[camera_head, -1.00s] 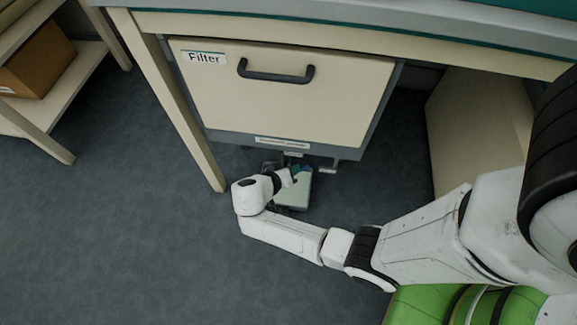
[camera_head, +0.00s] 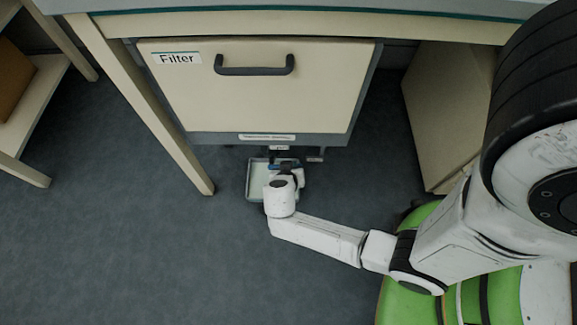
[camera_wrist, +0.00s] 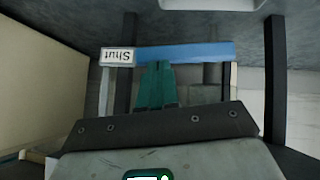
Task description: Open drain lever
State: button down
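The drain lever (camera_wrist: 195,52) is a blue bar with a white "Shut" label at its left end, upside down in the wrist view. In the head view, my wrist hides most of the gripper and drain, with a bit of blue (camera_head: 286,163) showing below the filter cabinet (camera_head: 262,95).
A pale green tray (camera_head: 256,182) lies on the floor under the cabinet. A table leg (camera_head: 160,125) stands to its left and a beige panel (camera_head: 440,115) to its right. The floor (camera_head: 110,240) in the foreground is clear. A shelf (camera_head: 25,120) stands at far left.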

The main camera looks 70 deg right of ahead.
jog(key=shift+s+d+f+b, duration=0.15)
jog(key=shift+s+f+b, duration=0.15)
jog(key=shift+s+f, duration=0.1)
dwell(0.4)
jog(key=shift+r, duration=0.1)
